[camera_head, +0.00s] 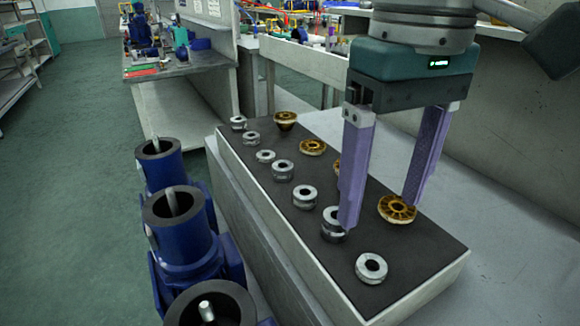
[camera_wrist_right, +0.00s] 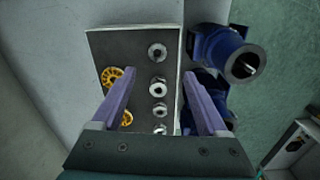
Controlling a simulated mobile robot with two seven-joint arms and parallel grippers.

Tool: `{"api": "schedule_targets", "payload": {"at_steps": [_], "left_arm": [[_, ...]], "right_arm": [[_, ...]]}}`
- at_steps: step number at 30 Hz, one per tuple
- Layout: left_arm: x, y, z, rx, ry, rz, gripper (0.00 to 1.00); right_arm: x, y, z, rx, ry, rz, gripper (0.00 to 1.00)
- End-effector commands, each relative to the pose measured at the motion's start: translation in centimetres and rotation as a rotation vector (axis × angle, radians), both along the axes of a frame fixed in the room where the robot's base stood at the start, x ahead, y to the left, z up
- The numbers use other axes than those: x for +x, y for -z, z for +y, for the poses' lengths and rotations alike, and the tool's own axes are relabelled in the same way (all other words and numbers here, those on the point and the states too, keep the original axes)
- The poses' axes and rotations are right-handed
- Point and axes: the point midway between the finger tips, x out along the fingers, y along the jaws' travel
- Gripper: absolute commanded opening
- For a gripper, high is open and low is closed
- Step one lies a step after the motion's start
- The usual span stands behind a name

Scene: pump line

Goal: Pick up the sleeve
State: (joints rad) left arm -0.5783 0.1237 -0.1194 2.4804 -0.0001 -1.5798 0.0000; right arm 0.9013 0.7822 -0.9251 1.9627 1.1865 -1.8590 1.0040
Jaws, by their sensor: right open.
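Several silver metal sleeves (camera_head: 371,268) stand in a row on the dark top of a pale-edged tray (camera_head: 455,262). They also show in the right wrist view (camera_wrist_right: 157,51), lined up between and beyond my fingers. My right gripper (camera_head: 380,212) is open, with two purple fingers pointing down over the tray's near end. Nothing is held between them. In the right wrist view the gripper (camera_wrist_right: 160,76) has its fingers on either side of the sleeve row. In the head view the left finger hides part of one sleeve (camera_head: 332,228). My left gripper is not in view.
Several brass-coloured impeller wheels (camera_head: 396,209) lie along the tray's right side, one partly hidden by a finger. Blue pump housings (camera_head: 185,232) with upright shafts stand close to the tray's left. A cluttered workbench (camera_head: 170,68) stands farther back. Green floor is open at left.

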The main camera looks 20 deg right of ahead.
Motion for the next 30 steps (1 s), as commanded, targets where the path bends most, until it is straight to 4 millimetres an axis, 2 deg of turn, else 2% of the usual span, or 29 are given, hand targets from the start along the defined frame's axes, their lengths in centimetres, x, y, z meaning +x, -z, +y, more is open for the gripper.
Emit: {"api": "schedule_targets", "payload": {"at_steps": [1,3,10,18,26,30], "left_arm": [[0.0,0.5,-0.1,-0.002,-0.002,0.000,0.50],[0.0,0.8,-0.1,-0.004,-0.003,0.001,0.50],[0.0,1.4,-0.2,-0.009,-0.005,0.001,0.50],[0.0,2.6,-0.2,-0.009,-0.005,0.001,0.50],[-0.1,2.6,-0.1,-0.005,-0.003,0.003,0.50],[-0.1,2.6,0.0,-0.001,0.000,0.002,0.50]], "right_arm": [[-0.1,1.2,0.0,-0.001,-0.001,0.005,0.77],[-0.1,2.2,0.0,-0.001,-0.001,0.003,0.77],[-0.1,4.4,-0.2,0.000,-0.003,0.001,0.77],[-0.4,8.3,-0.6,0.001,-0.004,0.001,0.77],[-0.3,8.6,-0.6,0.001,-0.005,-0.003,0.77],[-0.3,8.5,-0.6,0.001,-0.006,-0.003,0.64]]}}
